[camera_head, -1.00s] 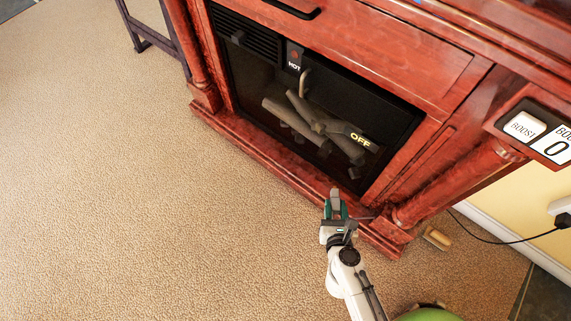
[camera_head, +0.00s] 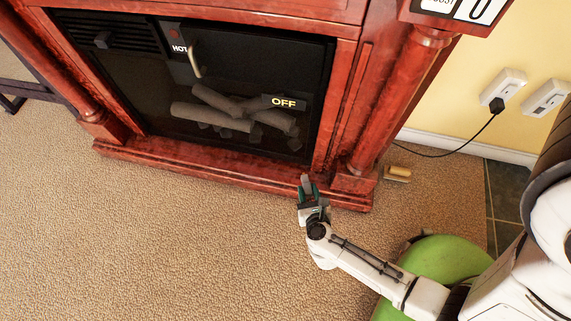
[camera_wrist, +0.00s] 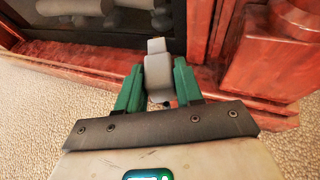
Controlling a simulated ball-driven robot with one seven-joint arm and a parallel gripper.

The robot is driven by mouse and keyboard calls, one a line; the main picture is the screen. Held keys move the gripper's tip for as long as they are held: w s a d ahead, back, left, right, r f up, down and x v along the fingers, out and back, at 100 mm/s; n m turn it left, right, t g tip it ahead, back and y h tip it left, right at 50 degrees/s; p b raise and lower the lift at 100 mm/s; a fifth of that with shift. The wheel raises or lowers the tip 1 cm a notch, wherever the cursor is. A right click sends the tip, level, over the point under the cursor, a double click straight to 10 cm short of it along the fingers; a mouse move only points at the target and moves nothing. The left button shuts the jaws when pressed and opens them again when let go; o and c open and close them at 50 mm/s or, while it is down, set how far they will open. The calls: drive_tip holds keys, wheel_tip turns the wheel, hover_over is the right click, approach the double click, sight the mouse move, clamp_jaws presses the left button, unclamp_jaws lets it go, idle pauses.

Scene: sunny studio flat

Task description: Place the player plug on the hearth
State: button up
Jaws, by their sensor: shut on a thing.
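The player plug (camera_head: 306,182) is a small grey piece held between the green-padded fingers of my gripper (camera_head: 308,190). In the wrist view the plug (camera_wrist: 158,76) points away from me, its narrower tip toward the fireplace. My gripper (camera_wrist: 157,88) is shut on it. The hearth (camera_head: 200,168) is the glossy red wooden ledge along the fireplace's foot. My gripper is at the ledge's front edge, near its right end. In the wrist view the plug's tip overlaps the hearth (camera_wrist: 75,58); I cannot tell whether they touch.
The dark firebox (camera_head: 130,75) with grey logs and an OFF label stands behind the ledge. A red column (camera_head: 395,95) rises at right. A tan block (camera_head: 398,173) lies on the carpet beyond it. A black plug (camera_head: 497,105) and cord run from the wall outlet.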

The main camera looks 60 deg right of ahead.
drive_tip(key=w+d+f+b, duration=0.2)
drive_tip(key=w+d+f, duration=0.1)
drive_tip(key=w, duration=0.3)
drive_tip(key=b, duration=0.4)
hover_over(291, 183)
drive_tip(key=f, duration=0.5)
drive_tip(key=shift+s+f, duration=0.1)
drive_tip(key=shift+s, duration=0.1)
drive_tip(key=shift+w+f+b, duration=0.2)
drive_tip(key=shift+f+b, duration=0.95)
drive_tip(key=shift+f, duration=0.55)
drive_tip(key=shift+f, duration=0.15)
drive_tip(key=o, duration=1)
